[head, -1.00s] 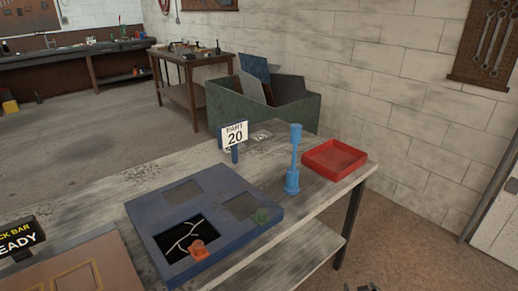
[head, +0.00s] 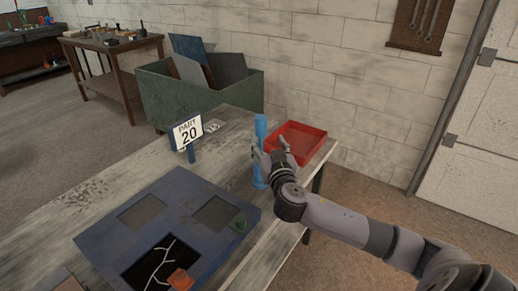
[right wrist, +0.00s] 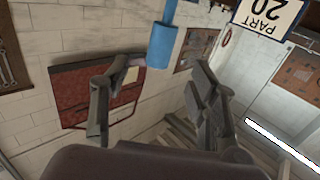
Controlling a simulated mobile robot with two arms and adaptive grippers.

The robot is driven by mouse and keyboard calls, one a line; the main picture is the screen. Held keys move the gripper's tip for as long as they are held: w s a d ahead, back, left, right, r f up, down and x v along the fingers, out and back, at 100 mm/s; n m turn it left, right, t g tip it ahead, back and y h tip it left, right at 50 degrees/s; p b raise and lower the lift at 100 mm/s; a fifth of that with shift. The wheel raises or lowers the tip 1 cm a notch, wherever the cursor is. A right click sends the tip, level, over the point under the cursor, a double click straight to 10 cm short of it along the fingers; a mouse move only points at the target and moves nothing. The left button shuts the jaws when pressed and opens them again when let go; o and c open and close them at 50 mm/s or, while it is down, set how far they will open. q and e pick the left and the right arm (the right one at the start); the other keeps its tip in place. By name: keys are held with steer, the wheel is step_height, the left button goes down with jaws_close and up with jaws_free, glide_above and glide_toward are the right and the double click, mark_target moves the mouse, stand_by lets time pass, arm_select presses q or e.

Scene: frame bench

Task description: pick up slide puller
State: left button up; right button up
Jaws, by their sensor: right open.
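The slide puller, as I take it, is a blue upright tool (head: 261,128) with thick ends, standing on the bench near its right end. My right gripper (head: 270,152) is open at the tool, partly in front of its middle in the head view. In the right wrist view the blue tool (right wrist: 162,45) hangs from the top edge, its thick end between the two spread fingers (right wrist: 165,78) or just beyond them. I see no grip on it. Whether a finger touches it I cannot tell. My left gripper is not in view.
A red tray (head: 322,131) lies just right of the tool, close to my gripper. A "PART 20" sign (head: 188,131) stands to the left. A blue-grey panel (head: 179,206) with square openings holds an orange piece (head: 181,280) and a green piece (head: 239,224). A green bin (head: 180,100) stands behind.

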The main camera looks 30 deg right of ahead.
mark_target(262, 129)
steer(key=p+x, duration=0.1)
steer(key=x, duration=0.3)
steer(key=shift+w+r, duration=0.1)
steer(key=shift+w, duration=0.1)
steer(key=shift+w+d, duration=0.25)
steer(key=shift+w, duration=0.2)
steer(key=shift+w+d+p, duration=0.2)
steer(key=shift+w+p, duration=0.15)
steer(key=shift+w, duration=0.15)
steer(key=p+x, duration=0.1)
steer(key=x, duration=0.2)
steer(key=shift+w+d+f, duration=0.15)
steer(key=shift+w+f, duration=0.1)
steer(key=shift+w, duration=0.35)
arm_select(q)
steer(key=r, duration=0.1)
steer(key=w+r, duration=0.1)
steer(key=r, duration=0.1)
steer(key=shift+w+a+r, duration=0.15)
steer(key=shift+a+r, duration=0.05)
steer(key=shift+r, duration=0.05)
